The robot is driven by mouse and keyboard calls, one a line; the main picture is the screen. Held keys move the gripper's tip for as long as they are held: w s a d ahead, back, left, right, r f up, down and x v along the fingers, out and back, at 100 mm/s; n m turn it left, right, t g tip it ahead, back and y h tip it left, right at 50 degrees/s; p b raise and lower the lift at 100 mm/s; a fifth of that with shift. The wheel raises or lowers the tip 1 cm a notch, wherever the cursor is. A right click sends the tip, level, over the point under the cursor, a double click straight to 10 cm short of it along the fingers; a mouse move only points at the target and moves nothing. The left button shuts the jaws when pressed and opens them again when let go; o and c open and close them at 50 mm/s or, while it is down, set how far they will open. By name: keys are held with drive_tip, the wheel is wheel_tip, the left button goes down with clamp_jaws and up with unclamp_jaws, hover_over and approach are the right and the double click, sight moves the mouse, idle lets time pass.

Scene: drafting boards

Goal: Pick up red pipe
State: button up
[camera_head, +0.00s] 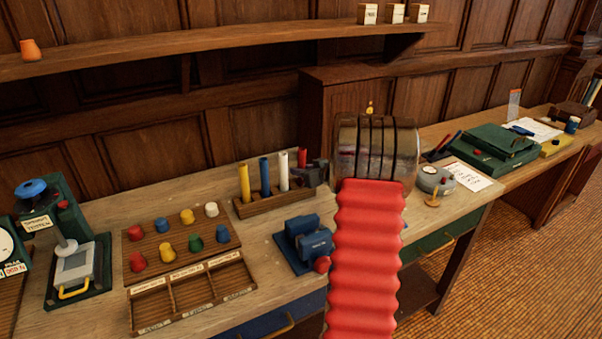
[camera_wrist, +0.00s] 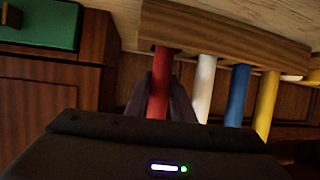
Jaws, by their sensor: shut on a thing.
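The red pipe (camera_head: 302,157) stands upright at the right end of a wooden rack (camera_head: 262,204), mostly hidden behind my gripper (camera_head: 316,172) in the head view. In the wrist view the red pipe (camera_wrist: 158,90) is between the two dark fingers of my gripper (camera_wrist: 160,88), which are shut on it. Its far end meets the edge of the rack (camera_wrist: 220,30); I cannot tell whether it is fully seated there. A white pipe (camera_head: 283,171), a blue pipe (camera_head: 265,177) and a yellow pipe (camera_head: 244,183) stand in the same rack.
A blue vise-like device (camera_head: 303,243) sits in front of the rack. Coloured knobs on a board (camera_head: 160,235) and a compartment tray (camera_head: 190,293) lie to the left. A shelf (camera_head: 150,50) runs above. My red arm covers the bench's middle.

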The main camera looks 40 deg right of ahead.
sight(301, 149)
drive_tip(key=shift+r, duration=0.15)
clamp_jaws()
wheel_tip(301, 149, up, 10)
drive_tip(key=shift+f, duration=0.1)
idle(0.6)
